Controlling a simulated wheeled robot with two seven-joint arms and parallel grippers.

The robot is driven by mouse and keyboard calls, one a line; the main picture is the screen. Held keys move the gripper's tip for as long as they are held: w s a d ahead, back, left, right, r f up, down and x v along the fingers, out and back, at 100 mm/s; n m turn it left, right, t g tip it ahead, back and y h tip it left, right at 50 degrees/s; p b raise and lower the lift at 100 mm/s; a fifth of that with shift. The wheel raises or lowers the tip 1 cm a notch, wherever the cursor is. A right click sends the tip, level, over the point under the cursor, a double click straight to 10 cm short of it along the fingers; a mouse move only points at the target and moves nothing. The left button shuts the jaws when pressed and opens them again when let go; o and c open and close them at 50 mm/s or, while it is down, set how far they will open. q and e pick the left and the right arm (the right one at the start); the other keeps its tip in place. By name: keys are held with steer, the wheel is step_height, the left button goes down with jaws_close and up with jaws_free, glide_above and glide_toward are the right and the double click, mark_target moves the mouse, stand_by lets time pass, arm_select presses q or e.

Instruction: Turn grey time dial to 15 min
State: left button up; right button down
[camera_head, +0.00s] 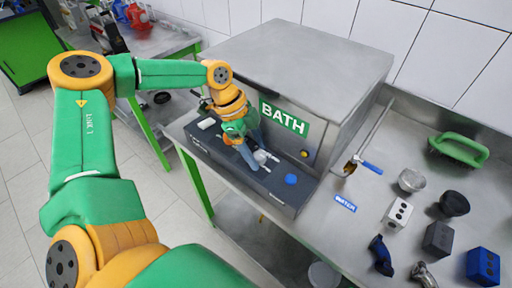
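The bath (290,60) is a grey metal box with a green BATH label, standing on the bench. A dark control panel (285,195) runs along its front. My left arm reaches in from the left, and my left gripper (257,162) points down at the panel. A light grey knob (263,157), seemingly the grey time dial, is right at its fingertips. The fingers partly hide it, and I cannot tell whether they touch or grip it. A blue dial (291,179) sits to its right on the panel. Dial markings are too small to read. My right gripper is out of view.
A yellow button (305,154) is on the bath's front. A blue-handled valve (371,168) and pipe are right of the bath. Several loose parts, including a green-handled brush (459,149) and a blue block (483,266), occupy the bench's right side.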

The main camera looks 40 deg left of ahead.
mark_target(259, 153)
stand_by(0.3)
arm_select(q)
steer(key=v, duration=0.3)
steer(key=shift+w, duration=0.15)
steer(key=s+a+b, duration=0.1)
steer(key=a, duration=0.2)
steer(key=s+a+b, duration=0.1)
steer(key=a, duration=0.3)
steer(key=s+a+b, duration=0.1)
steer(key=a, duration=0.2)
steer(key=shift+s+a+f, duration=0.1)
steer(key=shift+s+a, duration=0.25)
steer(key=shift+s, duration=0.05)
steer(key=shift+s+a, duration=0.15)
steer(key=shift+a, duration=0.2)
